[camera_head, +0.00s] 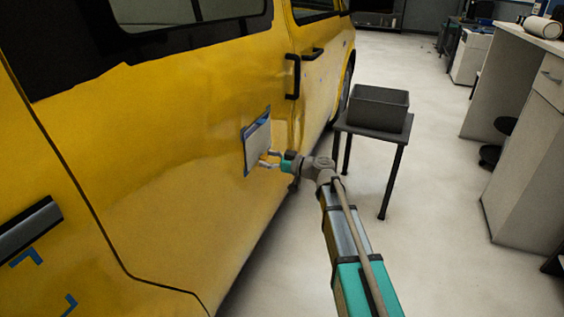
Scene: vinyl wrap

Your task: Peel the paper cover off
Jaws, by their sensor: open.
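A pale paper cover (258,143) with a blue edge is on the side of the yellow van (180,160), upright against the body panel. A darker blue strip shows along its left and top edges. My gripper (268,159) is open, with its fingertips at the lower right of the cover. I cannot tell whether the fingers touch the cover. Part of the cover's lower right corner is hidden by the fingers.
An open dark grey bin (379,92) stands on a small black-legged table (374,131) to the right of my gripper. White cabinets (525,140) stand at the far right. The pale floor (450,250) between them is clear. Blue corner marks (26,257) show on the van at lower left.

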